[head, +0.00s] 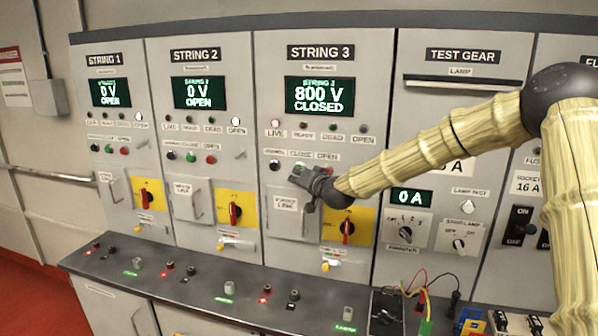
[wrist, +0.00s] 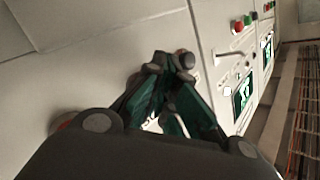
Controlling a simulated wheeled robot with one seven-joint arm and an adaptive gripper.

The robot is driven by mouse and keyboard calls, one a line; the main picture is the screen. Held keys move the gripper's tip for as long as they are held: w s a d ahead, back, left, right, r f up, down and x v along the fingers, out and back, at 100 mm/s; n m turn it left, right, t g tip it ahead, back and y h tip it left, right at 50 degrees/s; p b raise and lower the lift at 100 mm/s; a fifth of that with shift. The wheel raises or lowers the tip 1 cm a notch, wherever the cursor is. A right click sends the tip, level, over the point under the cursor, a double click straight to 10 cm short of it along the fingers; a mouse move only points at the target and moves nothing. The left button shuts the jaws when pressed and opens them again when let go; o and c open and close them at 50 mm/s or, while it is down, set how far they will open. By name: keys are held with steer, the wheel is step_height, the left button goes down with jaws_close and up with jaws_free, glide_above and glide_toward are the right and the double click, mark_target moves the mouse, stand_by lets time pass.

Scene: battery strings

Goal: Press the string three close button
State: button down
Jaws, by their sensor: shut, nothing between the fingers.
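The STRING 3 panel (head: 376,75) stands in the middle of the head view. Its display (head: 319,96) reads 800 V CLOSED, and the LIVE lamp (head: 275,123) at its left is lit. The CLOSE button (head: 300,164) is green and largely covered by my gripper (head: 297,172). My gripper is shut and empty, with its fingertips at or just in front of that button; I cannot tell whether they touch.
The red OPEN button (head: 326,168) is just right of my gripper, and a black button (head: 275,165) is left. A yellow plate with a red rotary handle (head: 347,227) lies below. STRING 1 and STRING 2 panels read 0 V OPEN. A grey bench ledge (head: 205,279) runs underneath.

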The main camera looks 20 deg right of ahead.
steer(key=shift+w, duration=0.1)
stand_by(0.6)
steer(key=shift+w+d+r+b, duration=0.1)
steer(key=shift+w+d+b, duration=0.15)
steer(key=shift+b, duration=0.1)
steer(key=shift+r, duration=0.1)
steer(key=shift+s+a, duration=0.1)
steer(key=shift+s, duration=0.05)
stand_by(0.4)
steer(key=s+a, duration=0.3)
steer(key=s, duration=0.2)
steer(key=shift+a+f+b, duration=0.25)
steer(key=shift+b, duration=0.2)
steer(key=shift+f, duration=0.1)
stand_by(0.7)
